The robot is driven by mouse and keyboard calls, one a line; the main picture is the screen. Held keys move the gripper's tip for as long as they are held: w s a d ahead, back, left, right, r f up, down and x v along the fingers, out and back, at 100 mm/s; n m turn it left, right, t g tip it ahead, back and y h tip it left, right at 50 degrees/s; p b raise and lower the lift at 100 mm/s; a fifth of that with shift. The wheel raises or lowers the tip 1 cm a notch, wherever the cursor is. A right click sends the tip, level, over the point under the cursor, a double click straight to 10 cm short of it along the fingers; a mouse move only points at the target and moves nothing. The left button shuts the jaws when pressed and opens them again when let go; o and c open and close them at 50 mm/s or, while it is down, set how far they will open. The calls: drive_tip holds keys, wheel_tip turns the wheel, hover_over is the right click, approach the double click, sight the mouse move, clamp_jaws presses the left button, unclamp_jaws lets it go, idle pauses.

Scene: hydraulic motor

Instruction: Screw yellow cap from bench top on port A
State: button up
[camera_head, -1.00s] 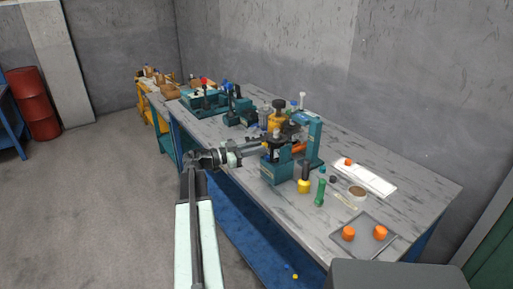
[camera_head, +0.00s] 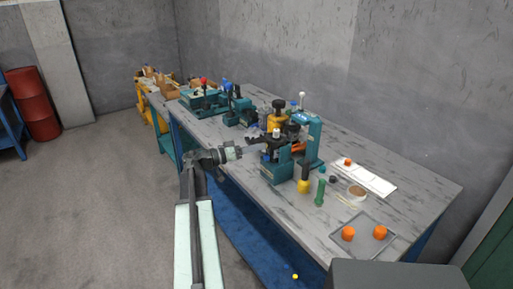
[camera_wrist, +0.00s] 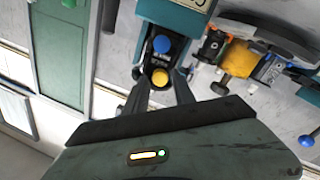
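In the wrist view a round yellow cap (camera_wrist: 159,78) sits on a dark part of a teal fixture (camera_wrist: 172,20). A blue round cap (camera_wrist: 162,44) is just beyond it. My gripper's two dark fingers (camera_wrist: 162,82) stand apart on either side of the yellow cap, with narrow gaps seeming to show, so it looks open. In the head view my gripper (camera_head: 254,146) is at the left side of the teal fixture (camera_head: 280,172) on the bench. The caps there are too small to make out. I cannot read a port A label.
The grey bench (camera_head: 395,200) carries a tray rim (camera_head: 362,252) with orange caps, a white sheet (camera_head: 378,183), and a yellow-and-black tool (camera_head: 304,181). A green bottle (camera_head: 320,192) stands nearby. A small yellow spot (camera_head: 295,276) shows low, below the bench's front edge.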

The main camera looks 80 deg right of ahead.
drive_tip(key=shift+n, duration=1)
clamp_jaws()
drive_tip(key=m, duration=0.5)
drive_tip(key=shift+s+m, duration=0.1)
drive_tip(key=shift+m, duration=0.3)
